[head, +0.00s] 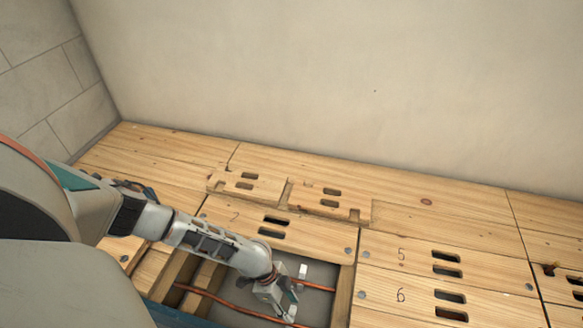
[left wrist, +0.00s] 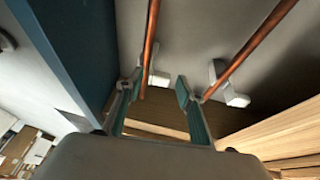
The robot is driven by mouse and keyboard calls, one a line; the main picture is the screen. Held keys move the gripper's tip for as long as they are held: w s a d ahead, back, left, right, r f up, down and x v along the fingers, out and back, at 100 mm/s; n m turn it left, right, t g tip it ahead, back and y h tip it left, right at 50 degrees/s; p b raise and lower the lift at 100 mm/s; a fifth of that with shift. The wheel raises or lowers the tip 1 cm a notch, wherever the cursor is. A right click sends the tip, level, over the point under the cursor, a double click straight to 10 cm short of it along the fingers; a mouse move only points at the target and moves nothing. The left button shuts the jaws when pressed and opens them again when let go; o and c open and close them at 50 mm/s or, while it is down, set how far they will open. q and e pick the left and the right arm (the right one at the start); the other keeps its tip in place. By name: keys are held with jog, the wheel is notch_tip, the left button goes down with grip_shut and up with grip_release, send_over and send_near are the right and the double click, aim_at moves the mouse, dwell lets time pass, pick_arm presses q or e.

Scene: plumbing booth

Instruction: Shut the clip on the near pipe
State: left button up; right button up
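Two copper pipes run through an opening in the wooden floor. The near pipe (head: 208,297) shows on the left in the left wrist view (left wrist: 150,45); the far pipe (head: 318,287) shows on the right there (left wrist: 250,47). A pale clip (left wrist: 158,79) sits at the near pipe, partly hidden by the pipe; I cannot tell whether it is open. Another pale clip (left wrist: 236,98) sits at the far pipe and also shows in the head view (head: 302,271). My left gripper (head: 285,303) is open, its fingers (left wrist: 158,96) apart on either side of the near pipe. My right gripper is not in view.
Floorboards with paired slots, such as board 5 (head: 410,256), surround the opening. Two loose slotted board pieces (head: 328,202) lie behind it. A wooden joist (head: 340,300) bounds the opening at right. A blue surface (left wrist: 65,45) stands close at left in the left wrist view.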

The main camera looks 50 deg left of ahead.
pick_arm(q)
jog(key=shift+w, duration=0.1)
jog(key=c, duration=1)
jog(key=shift+c, duration=0.2)
jog(key=shift+r+p, duration=0.1)
jog(key=shift+p, duration=0.2)
